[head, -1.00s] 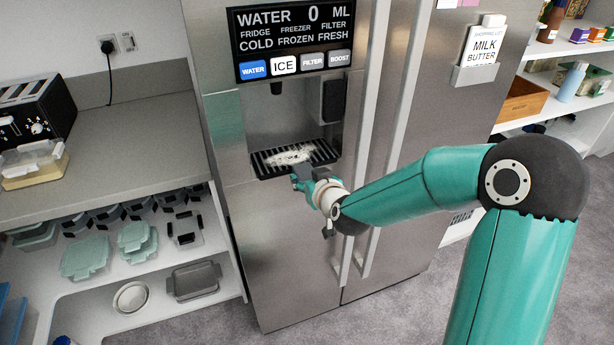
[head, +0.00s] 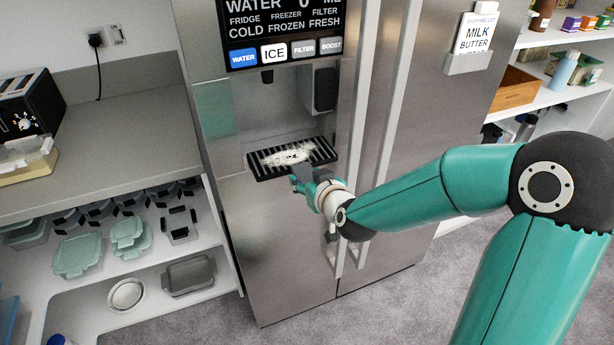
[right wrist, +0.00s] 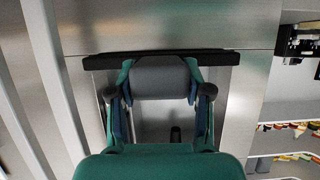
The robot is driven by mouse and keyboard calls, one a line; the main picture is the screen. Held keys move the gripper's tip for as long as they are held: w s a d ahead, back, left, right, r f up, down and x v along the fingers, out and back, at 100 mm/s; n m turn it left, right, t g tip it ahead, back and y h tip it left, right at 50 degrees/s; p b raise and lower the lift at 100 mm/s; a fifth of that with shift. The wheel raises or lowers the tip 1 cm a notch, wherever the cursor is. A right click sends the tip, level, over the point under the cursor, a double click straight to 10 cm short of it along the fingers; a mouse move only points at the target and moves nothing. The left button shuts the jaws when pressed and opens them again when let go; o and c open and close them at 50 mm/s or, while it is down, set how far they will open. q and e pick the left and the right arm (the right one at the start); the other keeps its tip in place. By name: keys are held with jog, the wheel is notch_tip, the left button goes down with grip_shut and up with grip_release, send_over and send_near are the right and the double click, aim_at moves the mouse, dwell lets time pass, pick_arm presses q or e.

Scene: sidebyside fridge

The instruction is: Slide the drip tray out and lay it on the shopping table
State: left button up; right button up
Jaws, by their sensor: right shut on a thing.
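The drip tray (head: 324,152) is a black slatted tray with a whitish patch on top. It sits low at the water dispenser (head: 285,100) in the fridge front and juts out from the recess, looking level. My right gripper (head: 302,180) is shut on the tray's front edge. In the right wrist view the tray is a dark bar (right wrist: 225,58) across the fingertips of my right gripper (right wrist: 160,65). The fingers hide part of the tray's front. My left gripper and the shopping table are not in view.
A counter (head: 130,135) with a toaster (head: 25,105) stands left of the fridge, with containers on shelves below. The fridge's long door handles (head: 352,130) run close to my right wrist. Stocked shelves (head: 560,95) stand at the right. The floor in front is clear.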

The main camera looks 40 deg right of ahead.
jog(key=shift+s+a+b, duration=0.2)
jog(key=shift+s+a, duration=0.05)
jog(key=shift+s, duration=0.75)
jog(key=shift+s+a+b, duration=0.2)
jog(key=shift+s, duration=0.8)
jog(key=shift+r, duration=0.1)
jog(key=s+b, duration=0.2)
jog(key=s+a+b, duration=0.1)
jog(key=shift+s+b, duration=0.4)
